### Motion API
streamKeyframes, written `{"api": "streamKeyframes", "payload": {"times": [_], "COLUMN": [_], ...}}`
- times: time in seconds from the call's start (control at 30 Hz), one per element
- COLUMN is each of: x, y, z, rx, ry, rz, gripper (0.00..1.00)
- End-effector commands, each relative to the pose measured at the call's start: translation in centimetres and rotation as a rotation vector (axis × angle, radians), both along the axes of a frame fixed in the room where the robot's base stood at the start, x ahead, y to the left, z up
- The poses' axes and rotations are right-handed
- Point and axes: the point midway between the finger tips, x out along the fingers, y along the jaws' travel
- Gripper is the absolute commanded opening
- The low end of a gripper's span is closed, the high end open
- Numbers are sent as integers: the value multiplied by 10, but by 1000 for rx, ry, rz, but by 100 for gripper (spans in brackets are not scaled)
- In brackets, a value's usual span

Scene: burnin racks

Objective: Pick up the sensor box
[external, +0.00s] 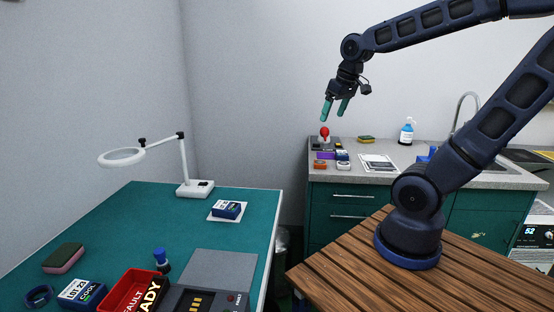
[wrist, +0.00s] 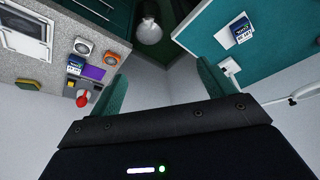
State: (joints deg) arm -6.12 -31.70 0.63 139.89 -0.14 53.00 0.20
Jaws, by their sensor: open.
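No box is clearly marked as the sensor box, and I cannot tell which one it is. A blue-and-white labelled box (external: 227,209) lies on a white pad on the teal table; it also shows in the wrist view (wrist: 242,33). A similar box marked COOL (external: 81,293) lies at the table's front left. On the grey counter sit a small orange box (external: 320,164) and a white box (external: 343,165), both round-faced in the wrist view, and a blue labelled box (external: 342,155). My gripper (external: 334,110) is open and empty, in the air above the counter's left end.
The teal table (external: 120,225) holds a magnifier lamp (external: 185,165) and a red tray (external: 120,293). A gap separates table and counter.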

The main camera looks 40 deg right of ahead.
Motion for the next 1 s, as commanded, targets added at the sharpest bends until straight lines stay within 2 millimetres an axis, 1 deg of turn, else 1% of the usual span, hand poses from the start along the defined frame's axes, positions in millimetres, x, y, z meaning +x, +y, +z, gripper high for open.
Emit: {"api": "streamKeyframes", "payload": {"times": [0.03,0.1,0.27,0.47,0.6,0.77,1.0], "x": [12,26,59,97,120,144,169], "y": [8,19,48,89,121,160,224], "z": [-3,-5,-15,-34,-52,-77,-123], "rx": [-3,-6,-15,-27,-38,-51,-73], "ry": [16,32,67,113,144,179,231], "rz": [21,48,107,180,233,292,380], "gripper": [82,82,82,82,82,82,82]}}
